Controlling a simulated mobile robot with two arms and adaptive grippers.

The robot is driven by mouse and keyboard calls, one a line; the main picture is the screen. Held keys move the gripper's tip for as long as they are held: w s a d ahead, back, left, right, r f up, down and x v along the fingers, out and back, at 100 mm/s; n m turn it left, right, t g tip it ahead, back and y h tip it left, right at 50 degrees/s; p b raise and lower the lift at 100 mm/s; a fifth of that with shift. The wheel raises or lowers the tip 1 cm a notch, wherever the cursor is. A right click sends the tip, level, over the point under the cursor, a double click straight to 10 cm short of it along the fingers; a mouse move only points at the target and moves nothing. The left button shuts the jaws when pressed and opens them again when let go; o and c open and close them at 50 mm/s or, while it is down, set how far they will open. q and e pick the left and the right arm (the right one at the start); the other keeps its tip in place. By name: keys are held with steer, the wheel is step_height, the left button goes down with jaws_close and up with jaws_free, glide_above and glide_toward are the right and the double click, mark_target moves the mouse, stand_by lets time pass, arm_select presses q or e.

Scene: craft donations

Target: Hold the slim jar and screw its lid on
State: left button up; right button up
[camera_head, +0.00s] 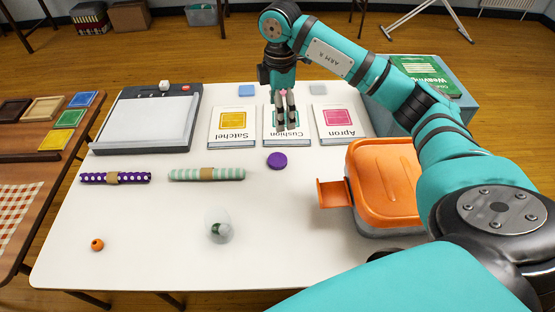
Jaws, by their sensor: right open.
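A small clear jar (219,226) with something dark green inside stands near the table's front edge, left of centre. Its see-through outline is faint, and I cannot tell whether anything covers its top. A round purple lid (277,160) lies flat on the white table, behind and to the right of the jar, apart from it. My right gripper (286,124) points down over the middle pattern packet, behind the purple lid. It is open, and I see nothing held in it. My left gripper is not in view.
Packets marked Satchel (233,128), Cushion (271,140) and Apron (341,125) lie at the back. Two fabric rolls (207,174) and a paper trimmer (147,120) are left. An orange bead (97,244) lies front left.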

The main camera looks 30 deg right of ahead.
glide_above(277, 159)
steer(key=f, duration=0.8)
steer(key=f+p, duration=0.1)
steer(key=f, duration=0.3)
steer(key=shift+d, duration=0.3)
steer(key=f, duration=0.4)
steer(key=shift+s+a+p, duration=0.1)
steer(key=shift+a+p, duration=0.25)
steer(key=shift+f, duration=0.65)
steer(key=c, duration=0.9)
steer(key=shift+r, duration=0.15)
